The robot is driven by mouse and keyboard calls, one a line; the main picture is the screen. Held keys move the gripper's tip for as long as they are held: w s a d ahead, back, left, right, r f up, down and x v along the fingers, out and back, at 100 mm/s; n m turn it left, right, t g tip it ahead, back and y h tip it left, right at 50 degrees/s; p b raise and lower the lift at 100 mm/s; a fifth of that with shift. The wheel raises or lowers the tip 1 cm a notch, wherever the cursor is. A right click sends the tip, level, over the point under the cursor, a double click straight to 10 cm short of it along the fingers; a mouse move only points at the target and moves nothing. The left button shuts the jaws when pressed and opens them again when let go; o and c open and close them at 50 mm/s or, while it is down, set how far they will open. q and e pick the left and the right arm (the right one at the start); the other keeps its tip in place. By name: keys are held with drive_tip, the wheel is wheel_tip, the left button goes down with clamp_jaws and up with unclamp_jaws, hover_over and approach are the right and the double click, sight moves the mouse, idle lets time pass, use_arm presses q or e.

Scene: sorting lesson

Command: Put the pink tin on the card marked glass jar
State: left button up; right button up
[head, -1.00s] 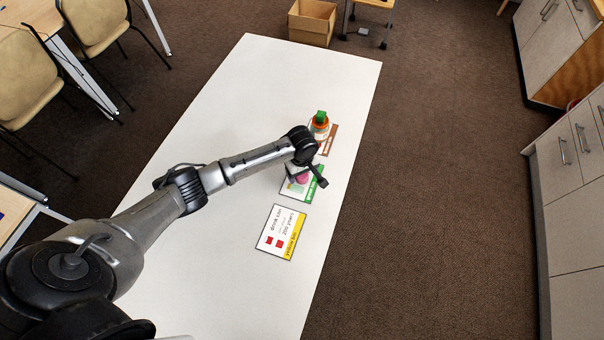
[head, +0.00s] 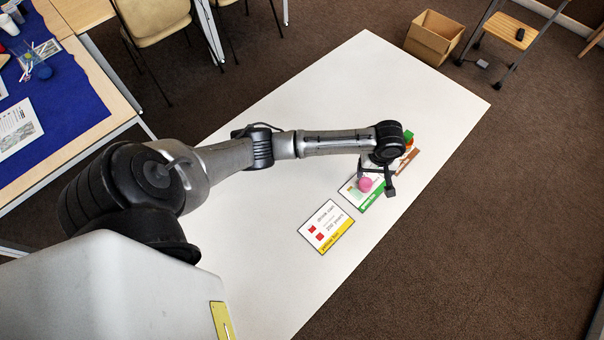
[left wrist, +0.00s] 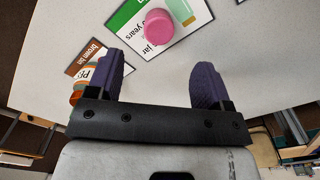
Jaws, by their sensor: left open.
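The pink tin (head: 365,184) sits on the white card with a green strip (head: 369,201). In the left wrist view the tin (left wrist: 159,26) covers part of this card (left wrist: 122,16), whose visible print ends in "jar". A pale green shape lies beside the tin on the card. My left gripper (head: 377,180) is over the card, close to the tin. In the left wrist view its two fingers (left wrist: 156,76) are spread and empty, with the tin just beyond the tips and apart from them. My right gripper is out of view.
A drink can card with a yellow strip (head: 327,227) lies nearer on the white table (head: 300,160). A brown card (left wrist: 88,58) and an orange jar (left wrist: 78,96) are beside the left finger. A cardboard box (head: 435,37) stands past the table's far end.

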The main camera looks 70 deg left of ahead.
use_arm(q)
drive_tip(key=s+d+f+m, duration=0.1)
drive_tip(key=s+d+m, duration=0.1)
drive_tip(key=s+d, duration=0.1)
drive_tip(key=s+d+f+m+t+h, duration=0.1)
drive_tip(key=s+d+f+m, duration=0.1)
drive_tip(key=s, duration=0.4)
drive_tip(key=s+d+f+m, duration=0.1)
drive_tip(key=s+d+m, duration=0.2)
drive_tip(key=s+d, duration=0.1)
drive_tip(key=shift+s+d+f+m, duration=0.2)
drive_tip(key=shift+d+f+m, duration=0.2)
drive_tip(key=shift+d, duration=0.25)
drive_tip(key=s+r+m+t, duration=0.1)
drive_tip(key=s+r+m, duration=0.1)
drive_tip(key=s, duration=0.5)
drive_tip(key=s+a+r+m+t, duration=0.1)
drive_tip(key=s+r+m, duration=0.2)
drive_tip(key=s, duration=0.5)
drive_tip(key=shift+s+m+y, duration=0.3)
drive_tip(key=shift+m+y, duration=0.1)
drive_tip(key=shift+m, duration=0.4)
